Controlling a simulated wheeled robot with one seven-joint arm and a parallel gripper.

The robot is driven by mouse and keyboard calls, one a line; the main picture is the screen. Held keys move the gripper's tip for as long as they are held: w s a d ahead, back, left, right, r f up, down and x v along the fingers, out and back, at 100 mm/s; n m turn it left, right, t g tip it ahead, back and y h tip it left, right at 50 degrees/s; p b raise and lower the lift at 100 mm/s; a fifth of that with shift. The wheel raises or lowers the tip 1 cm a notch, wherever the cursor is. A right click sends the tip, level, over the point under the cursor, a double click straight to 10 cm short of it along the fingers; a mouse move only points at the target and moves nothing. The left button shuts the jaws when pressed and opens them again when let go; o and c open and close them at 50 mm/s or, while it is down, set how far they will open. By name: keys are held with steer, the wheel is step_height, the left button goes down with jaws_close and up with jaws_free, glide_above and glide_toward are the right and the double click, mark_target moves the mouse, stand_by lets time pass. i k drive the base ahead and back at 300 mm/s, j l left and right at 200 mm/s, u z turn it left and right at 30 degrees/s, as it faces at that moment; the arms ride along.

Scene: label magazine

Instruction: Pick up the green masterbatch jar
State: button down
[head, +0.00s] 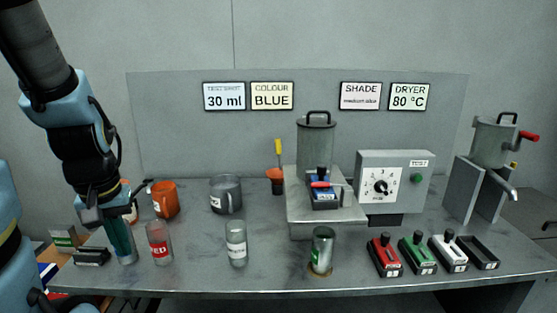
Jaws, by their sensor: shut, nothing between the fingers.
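A clear jar with a green patch on its side (322,250) stands on a brownish ring near the front middle of the bench; its label is turned away and I cannot read it. My gripper (119,238) is at the far left, pointing down over the bench's front left, well apart from that jar. Its fingers are shut and hold nothing. A bluish-green, partly glassy shape (128,258) shows at the fingers; I cannot tell whether it is a jar behind them. A jar labelled RED (160,243) stands just right of my gripper.
A white-labelled jar (236,243), an orange mug (165,199) and a grey mug (226,194) stand on the left half. A machine with a grey hopper (316,140) and a dial box (395,180) stand behind. Red, green, white and black trays (421,254) line the front right.

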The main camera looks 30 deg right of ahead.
mark_target(323, 241)
steer(key=l+u, duration=0.15)
steer(key=u, duration=0.3)
steer(key=k+l+u, duration=0.1)
steer(key=u, duration=0.4)
steer(key=k+l+u, duration=0.1)
steer(key=u, duration=0.35)
steer(key=k+l+u, duration=0.2)
steer(key=k+u, duration=0.25)
steer(key=k, duration=0.4)
steer(key=k+j+u, duration=0.1)
steer(key=k+u, duration=0.35)
steer(key=k, duration=0.45)
steer(key=k+j, duration=0.1)
steer(key=k, duration=0.35)
steer(key=k+j, duration=0.1)
steer(key=k, duration=0.35)
